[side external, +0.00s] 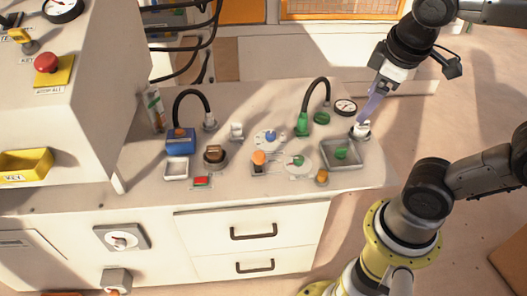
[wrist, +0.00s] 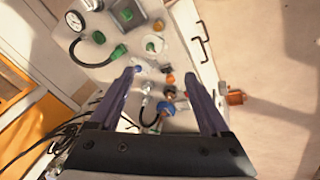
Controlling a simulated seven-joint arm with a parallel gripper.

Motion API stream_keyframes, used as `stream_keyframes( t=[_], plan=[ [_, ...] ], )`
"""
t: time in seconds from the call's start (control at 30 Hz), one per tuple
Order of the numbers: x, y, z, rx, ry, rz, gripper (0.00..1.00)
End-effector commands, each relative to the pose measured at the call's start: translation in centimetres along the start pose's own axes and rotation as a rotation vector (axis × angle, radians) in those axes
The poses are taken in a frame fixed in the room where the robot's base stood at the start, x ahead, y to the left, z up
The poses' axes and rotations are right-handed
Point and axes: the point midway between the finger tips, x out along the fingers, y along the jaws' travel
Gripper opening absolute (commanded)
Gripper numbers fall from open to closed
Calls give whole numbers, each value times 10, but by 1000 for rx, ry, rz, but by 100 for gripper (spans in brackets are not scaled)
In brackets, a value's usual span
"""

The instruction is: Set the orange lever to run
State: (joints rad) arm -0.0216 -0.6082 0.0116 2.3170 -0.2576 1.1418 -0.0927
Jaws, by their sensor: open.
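The orange lever (side external: 259,157) has a round orange knob and stands on a small plate near the middle of the bench top, left of a pale dial with a green knob (side external: 298,160). Which setting it points to is too small to read. My gripper (side external: 366,118) is at the right end of the bench, above a small white-topped part, well to the right of the lever. In the wrist view my gripper (wrist: 160,77) has its two fingers spread with nothing held. An orange knob (wrist: 170,79), likely the lever, shows far beyond the fingertips.
A grey tray with a green block (side external: 341,154), an orange button (side external: 321,177) and a green post with a black hose (side external: 302,124) stand right of the lever. A brown knob (side external: 214,154) and a blue box (side external: 180,142) are left. A tall cabinet (side external: 75,110) rises at far left.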

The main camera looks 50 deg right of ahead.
Motion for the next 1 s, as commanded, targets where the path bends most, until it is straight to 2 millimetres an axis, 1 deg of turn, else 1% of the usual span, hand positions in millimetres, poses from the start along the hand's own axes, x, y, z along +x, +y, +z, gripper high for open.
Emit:
stream_keyframes(
  t=[0.17,0.27,0.3,0.4,0.5,0.67,0.7,0.77,0.9,0.97,1.0],
  plan=[
    [5,25,-28,-150,-171,91,80],
    [11,37,-51,-249,-279,149,80],
    [15,41,-61,-289,-321,173,80],
    [26,48,-87,-389,-424,233,80],
    [41,49,-114,-486,-520,293,80],
    [72,40,-157,-642,-664,392,80],
    [80,36,-167,-681,-696,418,80],
    [95,28,-182,-738,-744,457,80],
    [132,4,-211,-873,-847,550,80],
    [150,-10,-221,-929,-886,590,80],
    [162,-20,-227,-968,-912,618,80]
  ],
)
